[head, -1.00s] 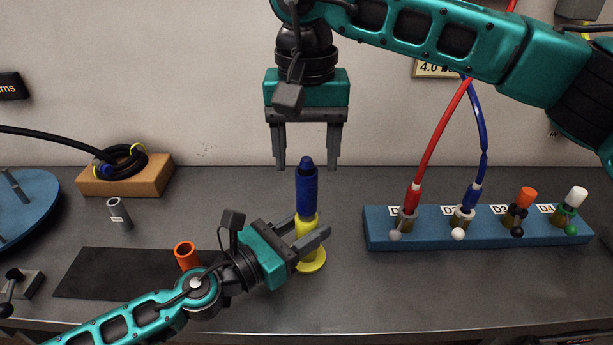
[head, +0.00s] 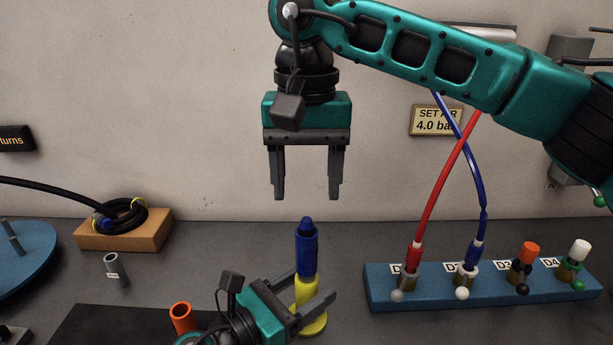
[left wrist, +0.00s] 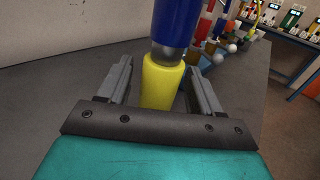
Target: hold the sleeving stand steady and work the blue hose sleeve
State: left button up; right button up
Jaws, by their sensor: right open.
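The yellow sleeving stand (head: 309,291) is upright on the bench, with the blue hose sleeve (head: 306,250) upright on top of it. In the left wrist view the stand (left wrist: 162,85) is between my left fingers and the sleeve (left wrist: 174,22) rises above it, with a grey band at its lower end.
A blue block (head: 480,287) at the right carries several labelled ports, with a red hose (head: 440,178) and blue hose (head: 470,160) attached. An orange tube (head: 182,317), a grey tube (head: 114,270) and a coiled black hose on a wooden block (head: 130,240) are at the left.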

pick_arm(q)
jog(key=shift+o, duration=0.7)
